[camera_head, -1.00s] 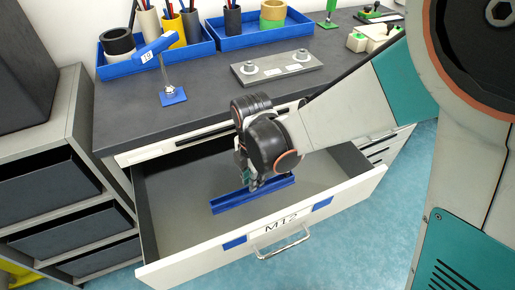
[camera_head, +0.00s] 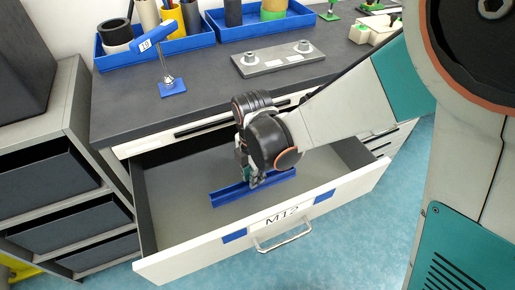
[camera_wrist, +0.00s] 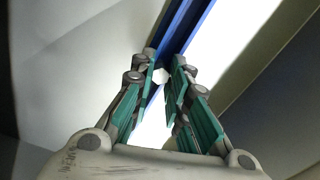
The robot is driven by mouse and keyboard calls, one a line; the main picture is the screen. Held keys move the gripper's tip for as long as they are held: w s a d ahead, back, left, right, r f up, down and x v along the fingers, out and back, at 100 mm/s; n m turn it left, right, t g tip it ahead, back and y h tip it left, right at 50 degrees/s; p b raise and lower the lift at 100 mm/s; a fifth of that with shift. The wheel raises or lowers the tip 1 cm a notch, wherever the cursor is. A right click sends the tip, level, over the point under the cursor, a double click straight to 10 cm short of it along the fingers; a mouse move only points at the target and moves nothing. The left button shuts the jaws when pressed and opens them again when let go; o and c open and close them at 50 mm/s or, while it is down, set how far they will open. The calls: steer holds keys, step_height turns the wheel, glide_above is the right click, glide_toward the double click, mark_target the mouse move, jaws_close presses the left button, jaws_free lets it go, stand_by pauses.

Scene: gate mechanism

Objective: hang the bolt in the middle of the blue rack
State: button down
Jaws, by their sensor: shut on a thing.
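The blue rack (camera_head: 228,195) is a long, narrow channel lying on the floor of the open drawer marked M12 (camera_head: 330,190). It also shows in the wrist view (camera_wrist: 185,28), running from the fingertips to the top edge. My gripper (camera_head: 252,180) points down at the middle of the rack. In the wrist view my gripper (camera_wrist: 164,78) is shut on the bolt, whose pale six-sided head (camera_wrist: 160,76) shows between the green-padded fingertips, in line with the rack. The bolt's shank is hidden, so I cannot tell whether it sits in the rack's slot.
The drawer's front wall and metal handle (camera_head: 284,240) are close in front of the rack. Above the drawer, the dark worktop (camera_head: 125,115) carries a grey plate with two fittings (camera_head: 278,57), a blue stand (camera_head: 173,87) and blue trays (camera_head: 190,42).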

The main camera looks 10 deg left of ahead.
steer(key=shift+f, duration=0.1)
steer(key=c, duration=1.5)
jaws_free()
steer(key=shift+o, duration=0.2)
step_height(320, 180, up, 7)
steer(key=p, duration=0.5)
